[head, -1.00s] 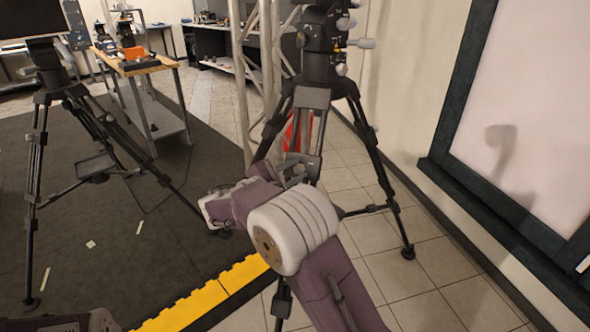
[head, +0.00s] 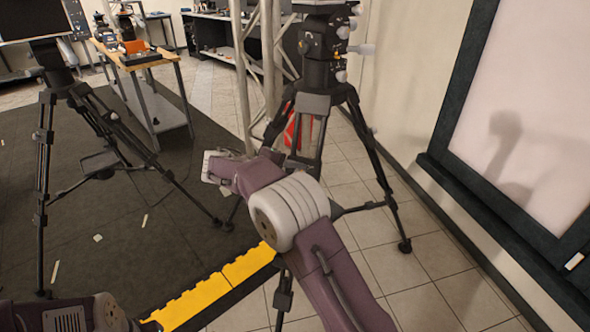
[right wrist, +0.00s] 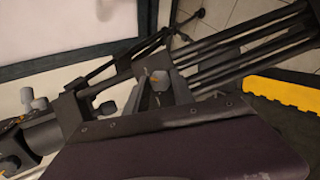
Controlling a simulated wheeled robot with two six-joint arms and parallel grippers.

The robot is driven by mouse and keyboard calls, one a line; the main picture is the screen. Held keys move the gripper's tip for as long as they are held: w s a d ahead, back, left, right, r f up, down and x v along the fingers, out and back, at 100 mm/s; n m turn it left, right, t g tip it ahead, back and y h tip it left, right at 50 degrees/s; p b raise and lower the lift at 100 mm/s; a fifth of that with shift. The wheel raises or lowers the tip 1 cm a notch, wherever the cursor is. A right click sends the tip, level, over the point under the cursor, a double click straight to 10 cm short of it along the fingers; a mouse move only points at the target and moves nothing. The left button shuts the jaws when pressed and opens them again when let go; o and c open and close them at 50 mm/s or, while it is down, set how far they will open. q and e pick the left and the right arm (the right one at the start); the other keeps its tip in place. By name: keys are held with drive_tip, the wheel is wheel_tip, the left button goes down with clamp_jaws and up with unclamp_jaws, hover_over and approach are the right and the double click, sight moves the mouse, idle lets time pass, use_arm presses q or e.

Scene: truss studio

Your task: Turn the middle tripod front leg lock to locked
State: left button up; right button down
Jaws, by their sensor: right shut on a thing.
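A black tripod (head: 316,103) stands beyond my right arm, its legs spread on the tiled floor. Its front leg is mostly hidden behind my arm; the lower end (head: 284,295) shows below. In the right wrist view, my right gripper (right wrist: 160,88) has dark fingers on both sides of a small grey knob, the front leg lock (right wrist: 159,79). It is shut on this knob. The lock's exact angle is hard to tell. In the head view the fingertips are hidden by my own arm. My left arm shows at the bottom left, its gripper out of view.
Another tripod (head: 62,110) stands on the dark mat (head: 100,225) at left. A yellow mat edge (head: 215,293) runs across the floor. A wooden-topped workbench (head: 137,56) and a metal truss (head: 268,65) stand behind. A framed white panel (head: 530,110) is at right.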

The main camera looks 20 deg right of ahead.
drive_tip(key=shift+m+y, duration=0.3)
drive_tip(key=shift+m, duration=0.3)
drive_tip(key=c, duration=1.1)
unclamp_jaws()
drive_tip(key=shift+p, duration=0.3)
drive_tip(key=p+v, duration=0.3)
drive_tip(key=v, duration=0.6)
drive_tip(key=shift+r, duration=0.15)
